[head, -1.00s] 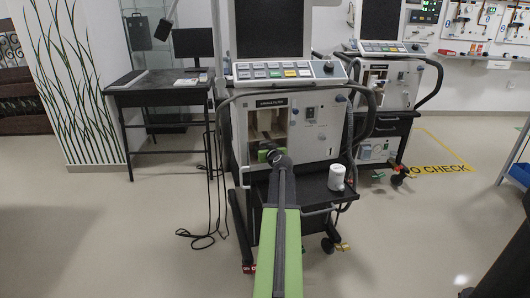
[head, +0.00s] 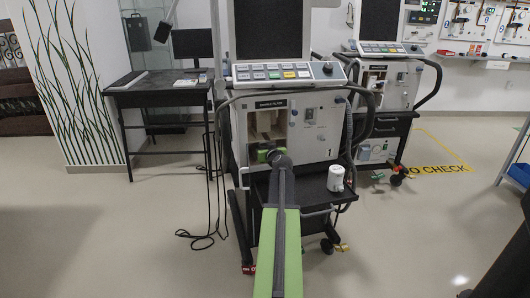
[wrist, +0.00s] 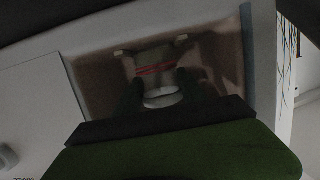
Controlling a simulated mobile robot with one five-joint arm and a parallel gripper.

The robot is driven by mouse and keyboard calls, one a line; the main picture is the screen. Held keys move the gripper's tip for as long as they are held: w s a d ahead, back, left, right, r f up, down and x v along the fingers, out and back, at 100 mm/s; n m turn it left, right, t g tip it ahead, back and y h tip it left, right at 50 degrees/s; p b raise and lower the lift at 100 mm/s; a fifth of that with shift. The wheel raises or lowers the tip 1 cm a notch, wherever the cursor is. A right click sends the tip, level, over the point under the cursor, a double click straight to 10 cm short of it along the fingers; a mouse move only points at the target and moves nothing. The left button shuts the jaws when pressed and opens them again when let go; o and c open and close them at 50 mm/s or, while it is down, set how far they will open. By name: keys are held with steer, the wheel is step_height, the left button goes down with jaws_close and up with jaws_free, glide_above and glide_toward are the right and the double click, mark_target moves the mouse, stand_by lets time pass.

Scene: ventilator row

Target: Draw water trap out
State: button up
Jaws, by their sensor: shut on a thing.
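The water trap (wrist: 155,75) is a pale cup with a red line around it, with a bright rounded lower end, inside the recess of the near ventilator in the wrist view. My gripper (wrist: 160,88) has its two dark fingers on either side of the trap and is shut on it. In the head view my gripper (head: 265,154) is at the open recess (head: 264,122) in the front of the near ventilator (head: 310,125). My arm hides the lower part of the recess there, and the trap cannot be made out.
A white cup-like container (head: 336,178) stands on the dark shelf (head: 312,192) at the right of my arm. A second ventilator (head: 390,85) is behind right. A black desk (head: 160,90) stands at left. Cables hang between desk and ventilator. Open floor lies in front.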

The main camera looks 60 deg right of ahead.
steer(key=shift+r, duration=0.3)
steer(key=shift+s, duration=0.1)
steer(key=s+a, duration=0.8)
steer(key=s, duration=0.1)
steer(key=shift+s+a, duration=0.25)
steer(key=shift+a, duration=0.1)
stand_by(0.7)
stand_by(0.3)
